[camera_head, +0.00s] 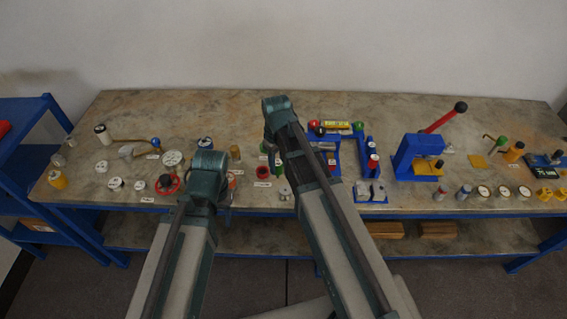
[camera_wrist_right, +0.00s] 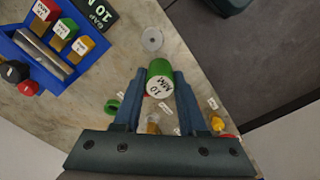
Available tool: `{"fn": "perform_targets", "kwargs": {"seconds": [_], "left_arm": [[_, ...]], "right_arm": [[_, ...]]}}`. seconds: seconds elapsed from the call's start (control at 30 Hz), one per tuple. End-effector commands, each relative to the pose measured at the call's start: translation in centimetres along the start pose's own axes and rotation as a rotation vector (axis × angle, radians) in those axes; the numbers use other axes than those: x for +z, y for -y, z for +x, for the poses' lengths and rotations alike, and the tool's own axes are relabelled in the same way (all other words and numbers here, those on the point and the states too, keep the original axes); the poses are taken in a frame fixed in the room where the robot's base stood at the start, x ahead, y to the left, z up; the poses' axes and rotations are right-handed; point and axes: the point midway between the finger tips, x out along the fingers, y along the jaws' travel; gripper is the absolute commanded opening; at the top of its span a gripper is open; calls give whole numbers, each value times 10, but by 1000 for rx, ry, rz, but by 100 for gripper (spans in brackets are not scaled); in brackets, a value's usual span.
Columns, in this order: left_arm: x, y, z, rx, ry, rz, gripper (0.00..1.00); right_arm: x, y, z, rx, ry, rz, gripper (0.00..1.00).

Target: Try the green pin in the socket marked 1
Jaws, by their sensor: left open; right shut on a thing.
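My right gripper (camera_wrist_right: 160,75) is shut on the green pin (camera_wrist_right: 160,67) in the right wrist view. The pin's white end face reads 10 MM and points toward the camera. It is held between the two blue fingers, above the table. I cannot make out a socket marked 1; the small white labels are too small to read.
A blue holder (camera_wrist_right: 35,62) with red, green and yellow labelled blocks stands at left in the right wrist view. A grey ring (camera_wrist_right: 152,39) lies beyond the pin, a green ring (camera_wrist_right: 112,107) beside the left finger. A blue press (camera_head: 405,160) stands right of my arms.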

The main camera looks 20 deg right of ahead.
Motion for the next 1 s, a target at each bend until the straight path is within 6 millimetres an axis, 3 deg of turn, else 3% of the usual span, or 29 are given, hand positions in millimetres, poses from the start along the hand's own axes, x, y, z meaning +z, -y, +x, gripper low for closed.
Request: {"fn": "perform_targets", "kwargs": {"seconds": [0.13,0.57,1.0], "left_arm": [[0,0,-1,0,0,0,50],[0,0,0,0,0,0,50],[-2,-3,28,0,0,-1,50]], "right_arm": [[16,-15,-1,0,0,38,0],[18,-17,0,0,0,41,0],[18,-16,28,0,0,41,0]]}}
